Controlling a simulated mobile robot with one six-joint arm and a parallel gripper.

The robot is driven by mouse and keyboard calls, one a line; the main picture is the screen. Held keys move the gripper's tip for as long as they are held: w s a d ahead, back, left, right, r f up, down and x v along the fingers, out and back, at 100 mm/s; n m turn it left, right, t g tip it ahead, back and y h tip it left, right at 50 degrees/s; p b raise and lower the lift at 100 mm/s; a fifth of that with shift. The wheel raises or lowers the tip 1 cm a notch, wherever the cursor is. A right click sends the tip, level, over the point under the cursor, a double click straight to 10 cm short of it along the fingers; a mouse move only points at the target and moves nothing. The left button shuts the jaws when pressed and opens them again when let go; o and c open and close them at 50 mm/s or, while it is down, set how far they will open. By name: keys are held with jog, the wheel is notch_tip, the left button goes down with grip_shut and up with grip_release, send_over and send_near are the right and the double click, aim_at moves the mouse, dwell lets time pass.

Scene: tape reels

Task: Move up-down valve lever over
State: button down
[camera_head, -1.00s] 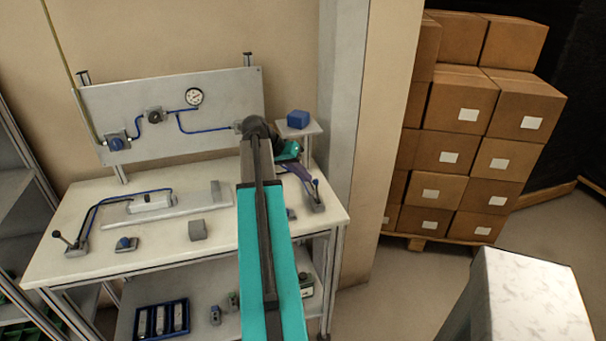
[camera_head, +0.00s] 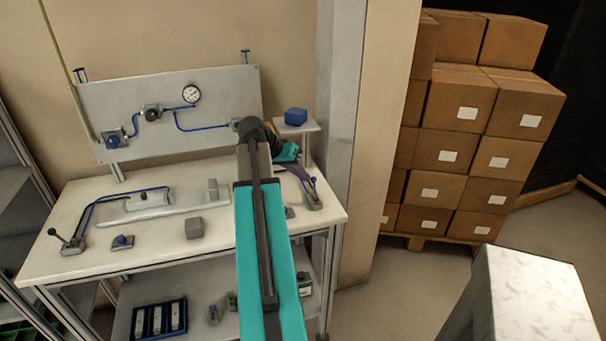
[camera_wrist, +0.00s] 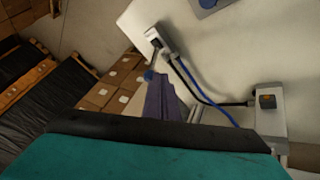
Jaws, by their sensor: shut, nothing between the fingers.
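A small valve with a blue-knobbed lever (camera_head: 313,181) stands at the right end of the white bench. In the wrist view its lever (camera_wrist: 150,75) points out from a grey block with a black and a blue tube. My gripper (camera_head: 302,177) is beside this lever, its purple fingers shut and empty. In the wrist view the fingertips (camera_wrist: 160,82) are close to the blue knob; I cannot tell whether they touch. Another lever valve (camera_head: 70,243), with a dark round knob, stands at the bench's left end. No label shows which valve is the up-down one.
The white bench (camera_head: 175,233) also holds a long grey rail unit (camera_head: 165,209), a grey block (camera_head: 194,228) and a small blue-knobbed part (camera_head: 122,241). A blue cube (camera_head: 296,116) sits on a small stand right of the panel.

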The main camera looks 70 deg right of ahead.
jog(key=shift+s+a+r+m+t+h+b, duration=0.2)
jog(key=shift+s+a+m+t+h+b, duration=0.35)
jog(key=shift+b, duration=0.65)
jog(key=shift+w, duration=0.1)
dwell(1.4)
jog(key=shift+w+d+f, duration=0.2)
jog(key=shift+w+d, duration=0.1)
jog(key=shift+d, duration=0.05)
jog(key=shift+w+d, duration=0.1)
